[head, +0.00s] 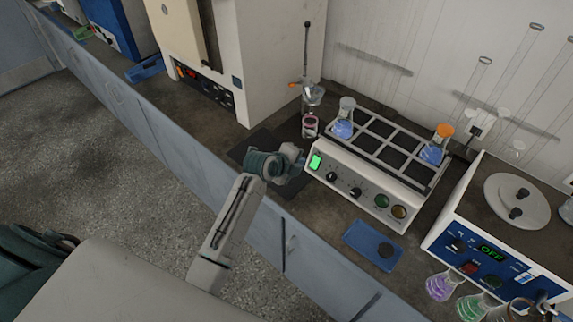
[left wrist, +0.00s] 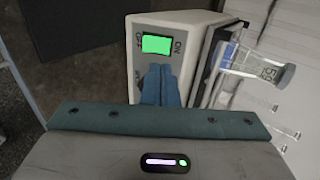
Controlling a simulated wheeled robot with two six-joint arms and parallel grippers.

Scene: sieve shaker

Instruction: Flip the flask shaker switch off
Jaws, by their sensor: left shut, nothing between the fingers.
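The flask shaker (head: 345,178) is a white box with a rack on top, standing on the bench right of centre in the head view. Its lit green switch (head: 315,162) is at the left end of the front panel. In the left wrist view the green switch (left wrist: 157,44) sits between the OFF and ON labels. My left gripper (head: 303,163) is shut and empty, close in front of the panel beside the switch. Its blue fingertips (left wrist: 161,70) are just below the switch in the left wrist view; I cannot tell whether they touch. My right gripper is not clearly seen.
Flasks with blue liquid (head: 342,128) stand in the shaker's rack. A blue tray (head: 372,245) lies in front of the shaker. A blue-fronted device (head: 470,262) reading OFF stands at right, with purple (head: 440,286) and green flasks before it. A large white oven-like unit (head: 262,60) stands behind left.

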